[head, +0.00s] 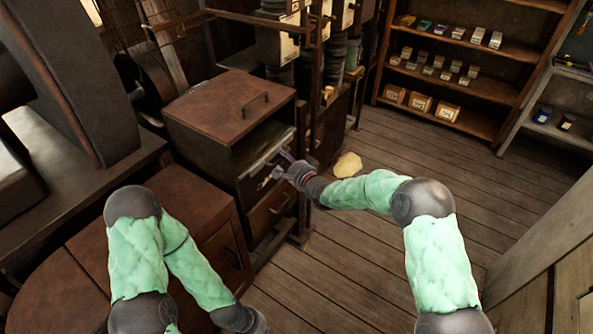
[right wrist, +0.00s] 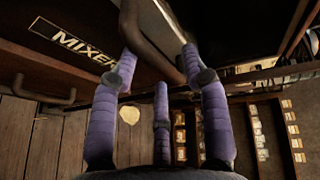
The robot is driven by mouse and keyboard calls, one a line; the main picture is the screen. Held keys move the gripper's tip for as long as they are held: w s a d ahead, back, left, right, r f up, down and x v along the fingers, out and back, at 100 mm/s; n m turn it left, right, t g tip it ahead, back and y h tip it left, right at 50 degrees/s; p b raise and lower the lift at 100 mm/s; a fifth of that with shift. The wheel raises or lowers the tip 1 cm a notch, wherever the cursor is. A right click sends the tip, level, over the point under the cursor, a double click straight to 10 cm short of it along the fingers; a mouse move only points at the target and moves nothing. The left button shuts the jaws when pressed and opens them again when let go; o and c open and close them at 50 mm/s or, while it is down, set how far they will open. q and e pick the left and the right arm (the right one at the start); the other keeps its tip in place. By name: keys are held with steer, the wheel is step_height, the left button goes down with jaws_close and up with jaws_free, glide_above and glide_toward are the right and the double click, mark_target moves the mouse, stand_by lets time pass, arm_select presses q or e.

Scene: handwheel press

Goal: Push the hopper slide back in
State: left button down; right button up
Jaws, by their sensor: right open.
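The hopper slide is a dark drawer-like panel (head: 256,182) in the rust-brown cabinet, below the cabinet's open gap. In the right wrist view its dark front (right wrist: 40,45) carries a "MIXER" label and a curved bar handle (right wrist: 150,40). My right gripper (head: 283,166) is at this front, and it also shows in the right wrist view (right wrist: 160,75). Its purple padded fingers are spread open around the handle; I cannot tell whether they touch it. My left gripper (head: 243,320) is low at the bottom edge, away from the slide; its fingers are unclear.
The cabinet top (head: 225,105) has its own bar handle. A lower drawer (head: 270,214) sits beneath the slide. A pale yellow lump (head: 348,165) lies on the plank floor beyond my right forearm. Shelves (head: 465,60) with small boxes stand behind. Floor to the right is clear.

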steer(key=v, duration=0.9)
steer(key=shift+s, duration=0.25)
steer(key=shift+d, duration=0.15)
steer(key=s+d+f+n+g+h, duration=0.25)
steer(key=s+f, duration=0.35)
steer(key=f, duration=0.4)
steer(key=s+d+f+n+g+h, duration=0.1)
steer(key=s+d+f+g, duration=0.2)
steer(key=s+f, duration=0.6)
steer(key=s+d+f+n+g, duration=0.1)
steer(key=s+f+g, duration=0.1)
steer(key=s+f, duration=0.2)
steer(key=s+d+f+n+g, duration=0.1)
steer(key=s+f+n+g, duration=0.1)
steer(key=s, duration=0.8)
steer(key=s+d+f+n+g+h, duration=0.1)
steer(key=s+f+g, duration=0.2)
steer(key=s+f, duration=0.3)
steer(key=shift+s+f, duration=0.2)
steer(key=shift+s, duration=0.8)
steer(key=shift+n, duration=0.25)
